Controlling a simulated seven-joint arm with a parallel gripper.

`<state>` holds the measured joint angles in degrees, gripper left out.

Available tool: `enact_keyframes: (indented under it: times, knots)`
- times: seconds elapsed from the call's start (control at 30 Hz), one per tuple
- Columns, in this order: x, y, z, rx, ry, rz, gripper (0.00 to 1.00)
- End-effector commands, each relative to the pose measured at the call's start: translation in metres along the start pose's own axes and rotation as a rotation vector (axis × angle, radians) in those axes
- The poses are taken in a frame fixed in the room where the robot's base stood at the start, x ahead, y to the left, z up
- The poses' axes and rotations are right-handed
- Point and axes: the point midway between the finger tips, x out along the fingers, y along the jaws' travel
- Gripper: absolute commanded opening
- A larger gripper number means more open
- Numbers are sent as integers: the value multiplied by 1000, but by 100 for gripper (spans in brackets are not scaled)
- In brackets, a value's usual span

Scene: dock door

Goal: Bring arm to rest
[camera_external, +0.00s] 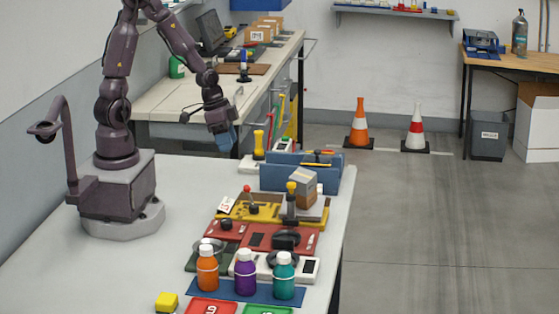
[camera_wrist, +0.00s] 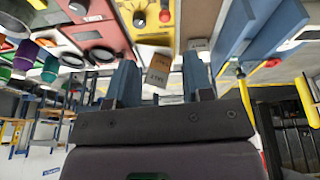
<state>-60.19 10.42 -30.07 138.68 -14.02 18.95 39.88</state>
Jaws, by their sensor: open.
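My arm stands on a grey base (camera_external: 118,200) at the left of the white table (camera_external: 60,270). My gripper (camera_external: 226,143) hangs in the air above the back part of the table, its fingers pointing down. In the wrist view my two blue fingers (camera_wrist: 158,85) are apart with nothing held between them. A small cardboard box (camera_external: 303,187) sits beyond my gripper on the yellow panel; it also shows between the fingers in the wrist view (camera_wrist: 155,62), apart from them.
A blue bin (camera_external: 270,178) stands behind the box. Yellow (camera_external: 262,207) and red (camera_external: 262,234) panels with knobs lie along the table's right side. Orange (camera_external: 207,270), purple (camera_external: 245,276) and teal (camera_external: 284,280) bottles stand at the front. The table's left front is mostly clear.

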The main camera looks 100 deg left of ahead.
Motion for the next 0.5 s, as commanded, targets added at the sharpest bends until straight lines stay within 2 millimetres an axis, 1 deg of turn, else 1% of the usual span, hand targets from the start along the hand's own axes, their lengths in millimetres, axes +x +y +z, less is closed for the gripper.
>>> enact_keyframes:
  times: [0.07, 0.1, 0.17, 0.37, 0.47, 0.5]
  knots:
    - [-1, 2, 12, -82, -54, 22, 47]
    - [-7, 1, 18, -131, -81, 17, 47]
    - [-20, 5, 23, -178, -117, -3, 47]
    - [-64, 29, 25, -222, -141, -85, 47]
    - [-92, 47, 26, -216, -112, -121, 47]
    - [-104, 56, 26, -208, -89, -130, 47]
